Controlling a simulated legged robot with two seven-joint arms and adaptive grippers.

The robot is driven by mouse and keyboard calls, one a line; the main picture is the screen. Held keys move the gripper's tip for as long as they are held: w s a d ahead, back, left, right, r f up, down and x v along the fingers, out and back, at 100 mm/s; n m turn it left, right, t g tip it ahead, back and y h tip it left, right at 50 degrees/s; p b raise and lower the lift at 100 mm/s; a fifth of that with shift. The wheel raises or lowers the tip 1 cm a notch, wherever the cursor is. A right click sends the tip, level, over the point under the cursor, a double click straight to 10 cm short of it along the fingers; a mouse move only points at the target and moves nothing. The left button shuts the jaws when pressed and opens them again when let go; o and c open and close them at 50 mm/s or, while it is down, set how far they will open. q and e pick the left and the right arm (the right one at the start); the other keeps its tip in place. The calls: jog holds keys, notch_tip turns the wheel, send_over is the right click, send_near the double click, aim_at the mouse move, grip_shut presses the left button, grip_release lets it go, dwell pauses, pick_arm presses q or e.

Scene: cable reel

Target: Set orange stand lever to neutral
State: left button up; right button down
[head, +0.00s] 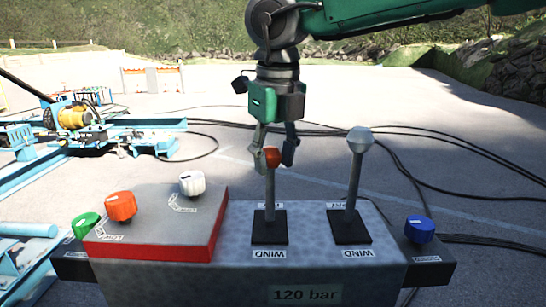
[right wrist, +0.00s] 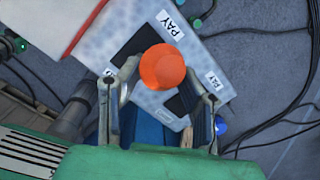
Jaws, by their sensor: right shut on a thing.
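The orange-knobbed lever (head: 270,190) rises from a black slot plate in the grey control box (head: 310,227). It looks close to upright in the head view; its fore-aft tilt is hard to judge. A WIND label is in front of its plate. My right gripper (head: 273,157) comes down from above and is shut on the orange knob, which also shows between the fingers in the right wrist view (right wrist: 162,67). A white-knobbed lever (head: 355,180) stands to the right, apart from the gripper. My left gripper is not in view.
A red-edged panel (head: 155,250) with an orange knob (head: 120,206) and a white knob (head: 192,183) sits at left. A green knob (head: 85,225) and a blue knob (head: 420,229) flank the box. Black cables cross the ground behind; blue frames stand at far left.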

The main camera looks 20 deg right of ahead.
aim_at(273, 187)
jog(key=shift+w+a+r, duration=0.15)
jog(key=shift+a+r, duration=0.15)
jog(key=shift+r, duration=0.25)
jog(key=c, duration=1)
grip_release()
jog(key=shift+a, duration=0.15)
jog(key=shift+a+f, duration=0.15)
jog(key=shift+a, duration=0.3)
jog(key=shift+d+f, duration=0.15)
jog(key=shift+d, duration=0.6)
jog(key=shift+a, duration=0.15)
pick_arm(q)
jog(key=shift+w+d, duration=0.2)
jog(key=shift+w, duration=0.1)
pick_arm(e)
jog(key=shift+s+d+r, duration=0.1)
jog(key=shift+s+r, duration=0.2)
jog(key=shift+r, duration=1.7)
jog(key=shift+s+d+r, duration=0.1)
jog(key=shift+s+r, duration=0.15)
jog(key=shift+r, duration=1.75)
jog(key=shift+s+d+r, duration=0.1)
jog(key=shift+s+r, duration=0.2)
jog(key=shift+r, duration=1.7)
jog(key=shift+a, duration=0.1)
